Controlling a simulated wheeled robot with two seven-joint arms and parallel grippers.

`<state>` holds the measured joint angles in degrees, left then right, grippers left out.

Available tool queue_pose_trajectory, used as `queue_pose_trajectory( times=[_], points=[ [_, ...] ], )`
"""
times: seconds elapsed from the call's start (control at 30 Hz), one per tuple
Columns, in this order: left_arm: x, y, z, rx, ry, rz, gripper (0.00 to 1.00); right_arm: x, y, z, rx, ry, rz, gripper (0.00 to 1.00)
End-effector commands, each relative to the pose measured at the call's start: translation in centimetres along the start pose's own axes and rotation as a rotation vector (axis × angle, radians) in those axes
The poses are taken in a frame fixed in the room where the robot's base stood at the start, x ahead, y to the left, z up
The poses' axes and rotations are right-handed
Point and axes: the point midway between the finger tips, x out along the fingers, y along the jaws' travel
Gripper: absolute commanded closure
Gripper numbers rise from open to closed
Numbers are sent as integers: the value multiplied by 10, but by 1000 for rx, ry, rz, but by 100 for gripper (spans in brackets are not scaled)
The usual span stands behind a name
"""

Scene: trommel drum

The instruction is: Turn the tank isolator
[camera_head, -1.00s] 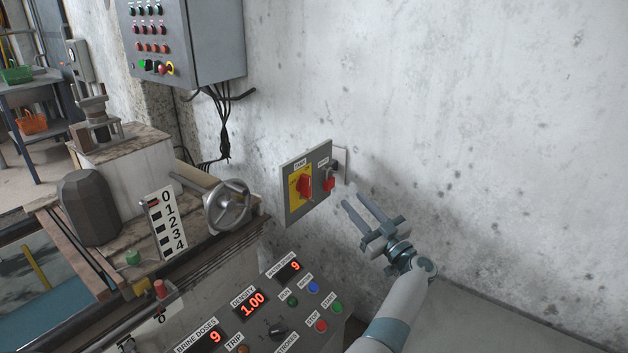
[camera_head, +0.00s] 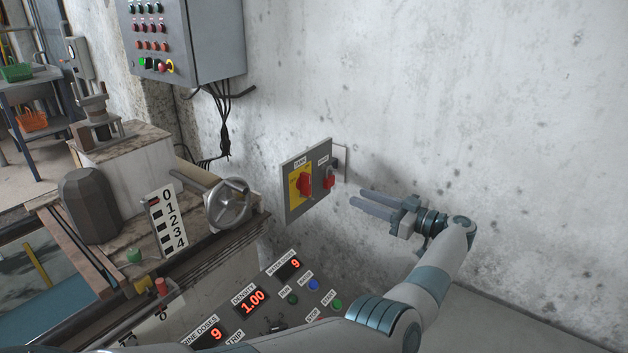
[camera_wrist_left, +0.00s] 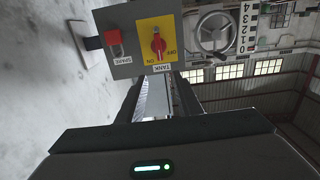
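The tank isolator is a red rotary handle (camera_head: 305,184) on a yellow plate, mounted on a grey wall panel (camera_head: 293,213). In the left wrist view the handle (camera_wrist_left: 158,43) appears upside down, with ON and OFF marks and a TANK label. Its grip lies roughly in line with the ON mark. My left gripper (camera_head: 355,197) is to the right of the panel, its fingers pointing left toward it. The fingers are apart, with nothing between them, and do not touch the handle. In the left wrist view the panel is beyond the fingertips. My right gripper is out of view.
A red SPARE device (camera_head: 329,178) sits beside the tank handle on the same panel. A handwheel (camera_head: 229,205) is to the left. A control console with lit displays (camera_head: 253,302) is below. A grey cabinet (camera_head: 215,40) hangs above. The wall right of the panel is bare.

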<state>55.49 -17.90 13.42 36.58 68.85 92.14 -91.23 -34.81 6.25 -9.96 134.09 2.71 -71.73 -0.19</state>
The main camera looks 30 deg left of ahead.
Motion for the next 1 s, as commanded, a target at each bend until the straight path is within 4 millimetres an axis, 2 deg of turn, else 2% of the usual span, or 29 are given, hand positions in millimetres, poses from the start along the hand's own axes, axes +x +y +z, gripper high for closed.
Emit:
queue_pose_trajectory(
  times=[0.27, 0.8, 1.0],
  points=[
    [32, 0, -1, 0, 2, -2, 68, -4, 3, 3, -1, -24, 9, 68],
    [128, 0, -1, 0, 3, -1, 68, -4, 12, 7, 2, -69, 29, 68],
    [155, 0, 0, 0, 1, -1, 68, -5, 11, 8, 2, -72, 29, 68]
  ],
)
